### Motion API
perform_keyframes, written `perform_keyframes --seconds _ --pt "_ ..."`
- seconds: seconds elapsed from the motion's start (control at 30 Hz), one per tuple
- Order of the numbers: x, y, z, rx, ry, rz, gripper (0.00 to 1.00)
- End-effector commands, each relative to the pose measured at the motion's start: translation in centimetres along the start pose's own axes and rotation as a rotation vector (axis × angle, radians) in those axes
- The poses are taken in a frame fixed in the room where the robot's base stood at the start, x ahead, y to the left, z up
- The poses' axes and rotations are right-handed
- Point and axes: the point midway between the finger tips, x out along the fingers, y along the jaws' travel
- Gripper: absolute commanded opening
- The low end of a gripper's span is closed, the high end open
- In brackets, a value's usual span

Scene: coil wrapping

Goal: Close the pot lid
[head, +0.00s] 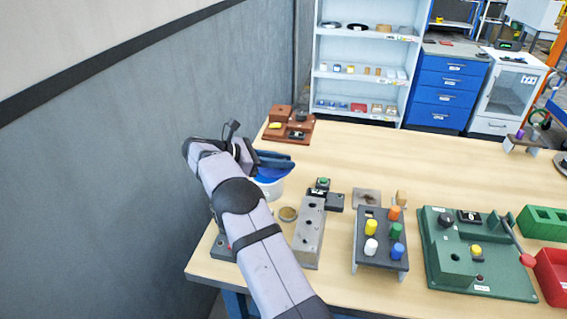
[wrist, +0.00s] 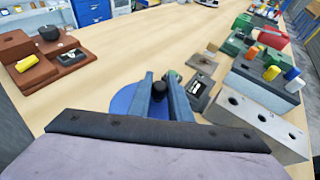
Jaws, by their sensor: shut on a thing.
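The white pot (head: 275,188) stands near the table's left side in the head view, partly hidden behind my arm. The blue lid (wrist: 122,100) shows below my fingers in the wrist view, with a dark knob (wrist: 159,88) between them. My gripper (wrist: 161,78) is shut on the lid's knob. In the head view my gripper (head: 286,161) is over the pot, and blue shows at the pot's top. My arm and fingers hide much of the rim, so I cannot tell whether the lid rests fully on it.
A brown stepped block (head: 290,124) stands behind the pot. A grey block with holes (head: 309,232) and a small round disc (head: 288,214) lie nearby. A dark rack of coloured pegs (head: 380,240) and a green fixture board (head: 475,255) stand to the right. The table's back middle is clear.

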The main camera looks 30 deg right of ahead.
Motion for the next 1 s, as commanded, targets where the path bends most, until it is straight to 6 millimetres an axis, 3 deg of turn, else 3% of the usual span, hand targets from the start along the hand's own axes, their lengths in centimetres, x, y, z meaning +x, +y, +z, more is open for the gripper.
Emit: perform_keyframes --seconds 0.77,0.8,0.83,0.87,1.0 --pt "-0.35 -0.43 0.00 0.025 -0.004 -0.062 0.00" --pt "-0.35 -0.43 0.00 0.025 -0.004 -0.061 0.25" --pt "-0.35 -0.43 -0.01 0.025 -0.003 -0.061 0.32" --pt "-0.35 -0.42 -0.01 0.025 -0.003 -0.061 0.37" --pt "-0.36 -0.41 -0.05 0.025 -0.002 -0.061 0.37"
